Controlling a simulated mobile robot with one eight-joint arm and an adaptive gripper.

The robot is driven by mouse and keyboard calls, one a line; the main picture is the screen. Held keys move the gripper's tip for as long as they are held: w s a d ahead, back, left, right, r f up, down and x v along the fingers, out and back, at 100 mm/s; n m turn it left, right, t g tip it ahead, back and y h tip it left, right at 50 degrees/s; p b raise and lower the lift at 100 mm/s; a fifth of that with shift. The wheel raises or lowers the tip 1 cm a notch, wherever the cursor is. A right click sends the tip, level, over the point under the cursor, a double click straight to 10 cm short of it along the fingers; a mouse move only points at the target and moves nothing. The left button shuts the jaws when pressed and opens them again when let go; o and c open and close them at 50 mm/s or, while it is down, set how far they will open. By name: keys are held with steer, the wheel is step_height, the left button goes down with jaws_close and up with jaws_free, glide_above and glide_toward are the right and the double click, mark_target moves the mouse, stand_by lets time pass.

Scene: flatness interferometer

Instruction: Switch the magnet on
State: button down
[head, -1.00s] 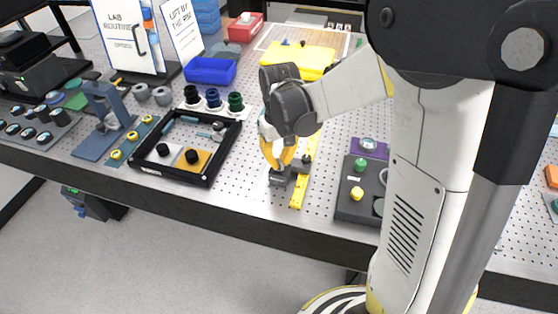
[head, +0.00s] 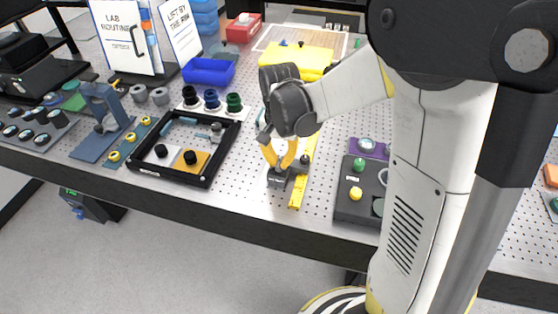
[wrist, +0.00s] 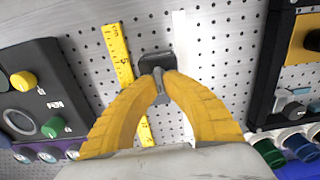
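The magnet (head: 277,181) is a small dark grey block on the perforated table, left of a yellow ruler. It also shows in the wrist view (wrist: 156,60), just beyond my fingertips. A narrow grey lever (wrist: 160,88) on it stands between the tips. My gripper (head: 283,168) points down at the block, its yellow fingers converging on the lever. In the wrist view my gripper (wrist: 161,76) appears shut on this lever, with a tip on either side. The fingers partly hide the lever and its marking.
The yellow ruler (head: 296,193) lies close to the magnet. A dark panel (head: 352,208) with green and yellow knobs is to the right. A black-framed tray (head: 208,178) is to the left. The table's front edge is near.

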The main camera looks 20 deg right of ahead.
mark_target(279, 161)
stand_by(0.3)
steer(key=c, duration=1.5)
jaws_free()
steer(key=shift+c, duration=0.2)
step_height(279, 161, up, 12)
